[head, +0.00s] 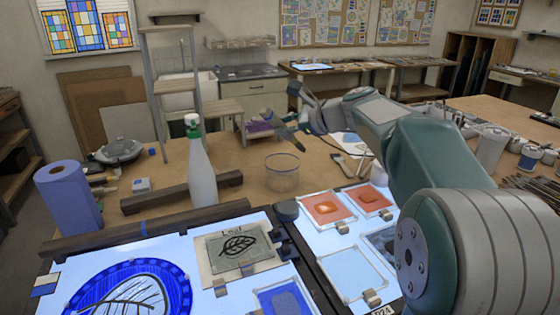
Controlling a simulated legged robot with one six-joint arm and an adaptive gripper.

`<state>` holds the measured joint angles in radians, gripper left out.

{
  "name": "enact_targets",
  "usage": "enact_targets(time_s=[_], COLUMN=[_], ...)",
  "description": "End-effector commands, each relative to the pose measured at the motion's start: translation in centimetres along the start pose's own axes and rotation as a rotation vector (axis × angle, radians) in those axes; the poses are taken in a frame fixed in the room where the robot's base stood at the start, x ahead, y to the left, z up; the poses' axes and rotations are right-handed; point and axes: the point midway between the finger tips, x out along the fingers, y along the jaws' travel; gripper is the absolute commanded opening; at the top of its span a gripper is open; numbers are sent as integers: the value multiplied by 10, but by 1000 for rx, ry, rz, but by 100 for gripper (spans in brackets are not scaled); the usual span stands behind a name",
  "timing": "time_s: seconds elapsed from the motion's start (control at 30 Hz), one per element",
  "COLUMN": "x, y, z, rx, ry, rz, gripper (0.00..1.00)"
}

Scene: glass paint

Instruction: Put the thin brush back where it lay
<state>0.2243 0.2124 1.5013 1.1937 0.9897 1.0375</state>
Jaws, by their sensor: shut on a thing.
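My gripper (288,126) is in the upper middle of the head view, raised above the far part of the wooden bench, beyond a clear glass jar (282,174). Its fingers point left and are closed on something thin. This seems to be the thin brush, but it is too small and too cluttered by the background to make out clearly. I cannot tell its tilt.
A spray bottle (200,165), blue paper roll (68,197) and dark wooden bar (183,191) stand left of the jar. Lit glass panels (352,272) fill the front. Jars and pots (491,149) crowd the right.

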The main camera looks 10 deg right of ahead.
Motion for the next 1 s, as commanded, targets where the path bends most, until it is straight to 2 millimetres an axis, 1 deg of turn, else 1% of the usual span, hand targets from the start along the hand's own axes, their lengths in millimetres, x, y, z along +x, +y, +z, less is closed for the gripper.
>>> enact_targets(time_s=[0.17,0.8,1.0], x=[0,1,-1], y=[0,0,0], z=[0,0,0], rx=[-31,-367,-401], ry=[21,272,301], rz=[41,493,542], gripper=[0,0,0])
